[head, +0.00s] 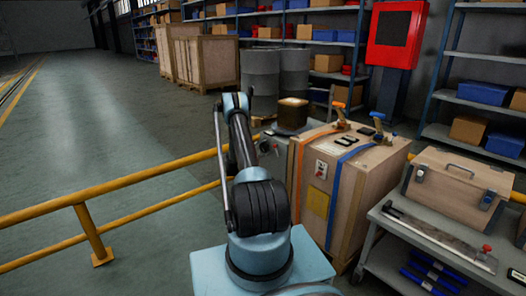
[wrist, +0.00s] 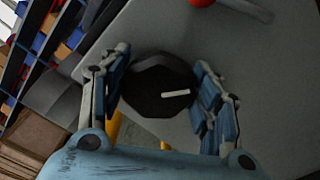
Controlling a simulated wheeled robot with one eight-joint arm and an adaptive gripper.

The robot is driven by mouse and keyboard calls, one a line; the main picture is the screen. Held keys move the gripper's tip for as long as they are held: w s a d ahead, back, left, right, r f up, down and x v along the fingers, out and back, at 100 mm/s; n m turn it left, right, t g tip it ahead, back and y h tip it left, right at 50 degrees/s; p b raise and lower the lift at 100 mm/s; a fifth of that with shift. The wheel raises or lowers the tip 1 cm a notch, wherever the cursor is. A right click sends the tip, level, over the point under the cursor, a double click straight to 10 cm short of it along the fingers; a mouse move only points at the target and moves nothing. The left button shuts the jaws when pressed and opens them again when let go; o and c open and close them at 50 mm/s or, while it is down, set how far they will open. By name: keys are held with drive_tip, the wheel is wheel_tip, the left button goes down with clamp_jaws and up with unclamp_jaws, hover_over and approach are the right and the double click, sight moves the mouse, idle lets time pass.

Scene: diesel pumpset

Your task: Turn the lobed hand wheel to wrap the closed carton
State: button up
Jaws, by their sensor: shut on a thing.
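The lobed hand wheel (wrist: 158,88) is a dark, faceted knob with a short white mark on its face, seen in the wrist view. My gripper (wrist: 160,78) is shut on it, with one blue-padded finger on each side. Behind the wheel is a plain grey surface (wrist: 240,60). In the head view the wheel is not clearly visible, and my arm covers part of the grey bench-like unit (head: 274,148). A small brown box (head: 292,113) with a lighter top stands at that unit. It may be the closed carton, but I cannot tell for sure.
A large tan crate (head: 375,192) with orange and blue straps stands right of my arm. A grey cart (head: 385,262) carries a wooden case (head: 455,185). A yellow rail (head: 130,182) runs at left. A red-tipped lever (wrist: 201,2) shows at the wrist view's top.

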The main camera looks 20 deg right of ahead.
drive_tip(key=shift+s+d+f+m, duration=0.1)
drive_tip(key=shift+s+d+m, duration=0.1)
drive_tip(key=shift+m, duration=0.5)
drive_tip(key=shift+m, duration=0.3)
drive_tip(key=o, duration=1)
drive_tip(key=shift+o, duration=0.2)
drive_tip(key=shift+a, duration=0.1)
drive_tip(key=shift+w, duration=0.1)
drive_tip(key=shift+a, duration=0.25)
drive_tip(key=v, duration=1.1)
drive_tip(key=shift+a, duration=0.25)
